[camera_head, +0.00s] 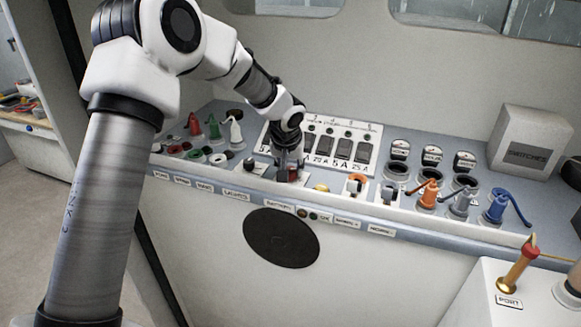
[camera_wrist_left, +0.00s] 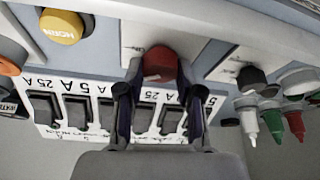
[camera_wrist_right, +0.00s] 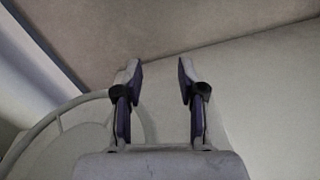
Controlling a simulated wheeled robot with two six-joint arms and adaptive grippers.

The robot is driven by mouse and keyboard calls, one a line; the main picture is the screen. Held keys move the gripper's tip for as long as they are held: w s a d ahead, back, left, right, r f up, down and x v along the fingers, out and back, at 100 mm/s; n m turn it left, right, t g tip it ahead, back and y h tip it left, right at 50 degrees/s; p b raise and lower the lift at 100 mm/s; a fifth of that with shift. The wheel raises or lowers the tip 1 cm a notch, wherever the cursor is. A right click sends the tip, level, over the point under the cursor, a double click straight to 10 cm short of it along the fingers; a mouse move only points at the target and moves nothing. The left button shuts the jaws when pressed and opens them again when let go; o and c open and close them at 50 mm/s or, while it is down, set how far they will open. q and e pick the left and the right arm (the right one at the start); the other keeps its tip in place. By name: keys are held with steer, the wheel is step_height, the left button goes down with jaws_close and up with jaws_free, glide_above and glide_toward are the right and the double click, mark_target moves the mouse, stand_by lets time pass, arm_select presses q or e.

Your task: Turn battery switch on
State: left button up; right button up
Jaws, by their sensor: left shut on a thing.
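The battery switch is a red knob (camera_wrist_left: 160,64) on a white plate on the console, above the "BATTERY" label (camera_head: 279,204). In the head view only a bit of the red knob (camera_head: 293,174) shows beside my gripper. My left gripper (camera_head: 288,172) reaches down onto it. In the left wrist view the fingers (camera_wrist_left: 158,82) stand on both sides of the knob, shut on it. A pale mark shows on the knob's face. My right gripper (camera_wrist_right: 158,70) shows only in the right wrist view, with its fingers apart and nothing between them.
Black breaker switches (camera_head: 342,148) stand behind the knob. A yellow horn button (camera_head: 321,188) is close on its right, and a black knob (camera_head: 249,165) on its left. Coloured levers (camera_head: 427,194) stand farther right. A grey box (camera_head: 528,140) sits at the back right.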

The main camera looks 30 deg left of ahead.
arm_select(q)
steer(key=m+h+p, duration=0.1)
steer(key=m+p, duration=0.1)
steer(key=m+h+p, duration=0.1)
steer(key=m+p, duration=0.2)
steer(key=shift+s+a, duration=0.1)
steer(key=shift+s, duration=0.05)
steer(key=shift+f+m+h+p, duration=0.1)
steer(key=shift+m+h+p, duration=0.3)
steer(key=shift+m+p, duration=0.55)
steer(key=o, duration=1)
steer(key=shift+o, duration=0.8)
steer(key=shift+w, duration=0.3)
steer(key=v, duration=1.2)
steer(key=shift+s, duration=0.15)
